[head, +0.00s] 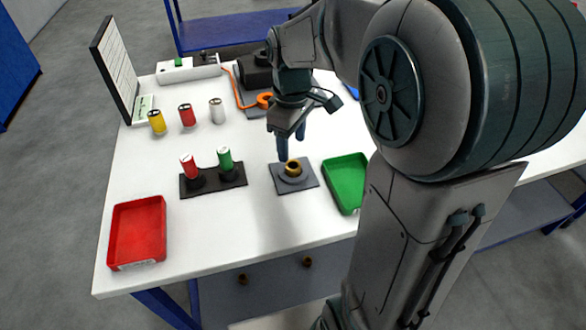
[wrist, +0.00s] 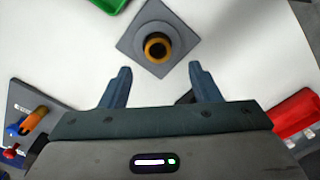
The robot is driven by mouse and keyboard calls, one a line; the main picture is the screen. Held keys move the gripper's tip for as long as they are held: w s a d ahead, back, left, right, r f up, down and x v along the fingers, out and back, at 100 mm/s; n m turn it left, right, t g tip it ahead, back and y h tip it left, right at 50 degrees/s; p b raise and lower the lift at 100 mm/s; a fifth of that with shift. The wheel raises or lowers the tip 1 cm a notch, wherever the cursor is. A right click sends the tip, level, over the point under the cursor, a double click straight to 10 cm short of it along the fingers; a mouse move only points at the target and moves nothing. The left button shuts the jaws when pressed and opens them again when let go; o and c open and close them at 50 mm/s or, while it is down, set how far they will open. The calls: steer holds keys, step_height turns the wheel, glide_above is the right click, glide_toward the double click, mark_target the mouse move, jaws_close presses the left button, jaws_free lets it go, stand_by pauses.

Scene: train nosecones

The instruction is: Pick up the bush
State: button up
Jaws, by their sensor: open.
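The bush (head: 292,173) is a small brass-coloured ring. It sits upright on a round boss on a grey square plate (head: 279,182), on the white table. In the wrist view the bush (wrist: 157,36) shows as a gold ring around a dark hole, near the top middle. My gripper (head: 291,143) is above the plate with its fingers pointing down. In the wrist view my gripper (wrist: 160,70) is open and empty, with the bush centred just beyond the gap between the fingertips. The fingers appear apart from the bush.
A green tray (head: 345,185) stands right of the plate. A dark holder (head: 213,182) with a red and a green cylinder stands left of it, and a red tray (head: 137,232) is at front left. A dark fixture with an orange part (head: 263,99) is behind.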

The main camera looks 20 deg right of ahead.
mark_target(293, 160)
steer(key=shift+d+f, duration=0.15)
steer(key=shift+f, duration=3.05)
steer(key=c, duration=1.1)
